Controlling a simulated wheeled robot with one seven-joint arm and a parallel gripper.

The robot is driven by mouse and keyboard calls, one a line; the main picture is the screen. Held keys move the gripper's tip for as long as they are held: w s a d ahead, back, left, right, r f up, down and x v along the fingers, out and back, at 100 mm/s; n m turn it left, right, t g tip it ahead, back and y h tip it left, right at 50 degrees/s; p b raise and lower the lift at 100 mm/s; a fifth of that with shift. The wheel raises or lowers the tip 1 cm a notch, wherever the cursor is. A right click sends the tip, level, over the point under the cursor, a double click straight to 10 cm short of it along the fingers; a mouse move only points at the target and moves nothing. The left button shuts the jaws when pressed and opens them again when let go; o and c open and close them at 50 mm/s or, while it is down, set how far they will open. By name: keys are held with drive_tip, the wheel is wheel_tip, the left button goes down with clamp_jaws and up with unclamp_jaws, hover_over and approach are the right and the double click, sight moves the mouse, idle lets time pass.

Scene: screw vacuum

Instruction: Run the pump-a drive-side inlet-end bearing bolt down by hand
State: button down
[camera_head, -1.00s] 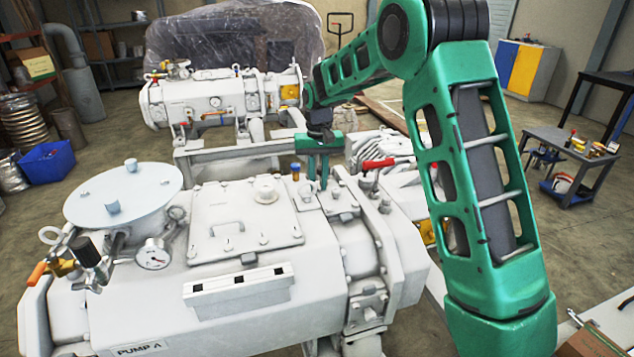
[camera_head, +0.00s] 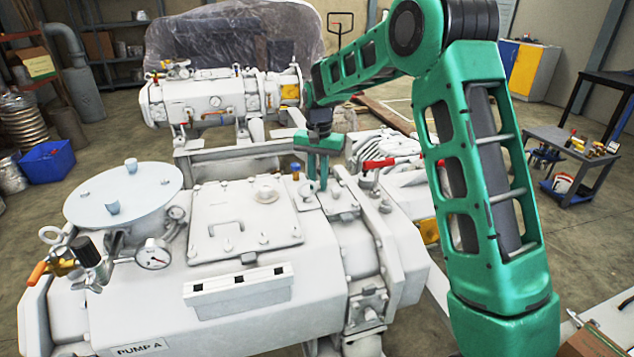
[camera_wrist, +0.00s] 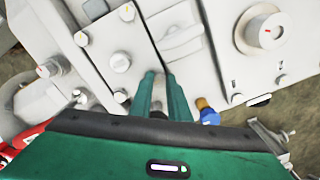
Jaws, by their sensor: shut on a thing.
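Pump A (camera_head: 225,262), a white pump with its name on the front, fills the lower left of the head view. My gripper (camera_head: 318,187) points down at the pump's top near the seam beside its right end housing. In the wrist view the two green fingers (camera_wrist: 160,84) are close together over this seam. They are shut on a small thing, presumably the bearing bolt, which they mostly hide. Whether it is seated in its hole cannot be told. Several hex bolt heads show on the plate (camera_wrist: 103,50) left of the fingers.
A blue and brass fitting (camera_head: 296,172) stands close to the left of my fingers, and a red-handled valve (camera_head: 378,163) to the right. A second pump (camera_head: 205,100) stands behind.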

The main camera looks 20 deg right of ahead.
drive_tip(key=shift+w+a+r+m, duration=0.1)
drive_tip(key=shift+m, duration=1)
drive_tip(key=c, duration=1.7)
unclamp_jaws()
drive_tip(key=shift+o, duration=0.2)
wheel_tip(320, 180, up, 11)
